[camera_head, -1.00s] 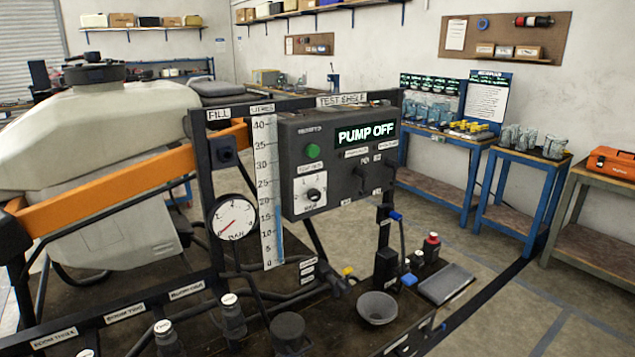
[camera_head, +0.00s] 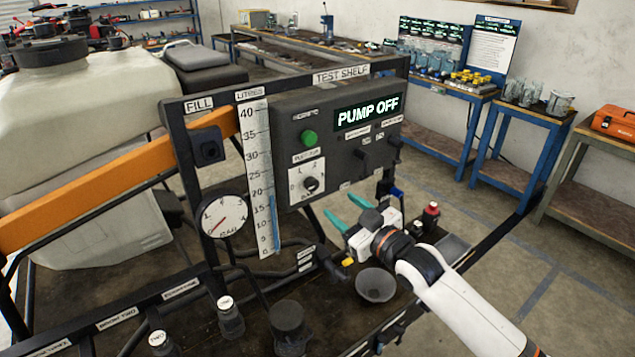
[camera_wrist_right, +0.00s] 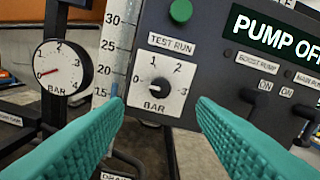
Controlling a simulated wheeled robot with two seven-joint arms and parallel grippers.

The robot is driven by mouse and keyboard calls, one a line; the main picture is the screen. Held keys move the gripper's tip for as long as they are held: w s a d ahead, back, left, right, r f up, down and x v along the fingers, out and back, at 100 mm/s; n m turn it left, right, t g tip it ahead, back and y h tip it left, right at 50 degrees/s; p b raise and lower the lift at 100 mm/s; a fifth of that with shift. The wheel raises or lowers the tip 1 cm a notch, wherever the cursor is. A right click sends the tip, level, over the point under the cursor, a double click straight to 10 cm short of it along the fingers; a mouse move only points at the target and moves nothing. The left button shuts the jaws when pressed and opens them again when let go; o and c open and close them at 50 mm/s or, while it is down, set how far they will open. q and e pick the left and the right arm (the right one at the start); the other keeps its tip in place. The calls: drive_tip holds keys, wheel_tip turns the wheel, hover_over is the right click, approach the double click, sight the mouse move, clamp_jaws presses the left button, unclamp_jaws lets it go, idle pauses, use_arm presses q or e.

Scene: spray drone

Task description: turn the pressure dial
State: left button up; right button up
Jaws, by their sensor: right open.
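The pressure dial is a black knob (camera_head: 311,184) on a white plate marked BAR, on the dark control box (camera_head: 345,117) under the green test run button (camera_head: 310,139). In the right wrist view the knob (camera_wrist_right: 160,87) shows between my two teal fingers, which stand apart with nothing between them. My right gripper (camera_head: 341,209) is open, below and right of the dial in the head view, apart from it. The round pressure gauge (camera_head: 221,216) hangs left of the box, its red needle near zero. The display (camera_head: 367,111) reads PUMP OFF. My left gripper is not in view.
A tall litre scale (camera_head: 258,175) stands between gauge and box. Boost and main pump switches (camera_wrist_right: 249,95) sit right of the dial. A grey funnel (camera_head: 376,285) and capped bottles (camera_head: 230,317) stand on the bench below. A white tank (camera_head: 85,110) fills the left.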

sight(314, 186)
drive_tip(key=p+x, duration=0.1)
drive_tip(key=x, duration=0.7)
drive_tip(key=shift+w, duration=0.1)
drive_tip(key=shift+x, duration=0.85)
drive_tip(key=c, duration=1)
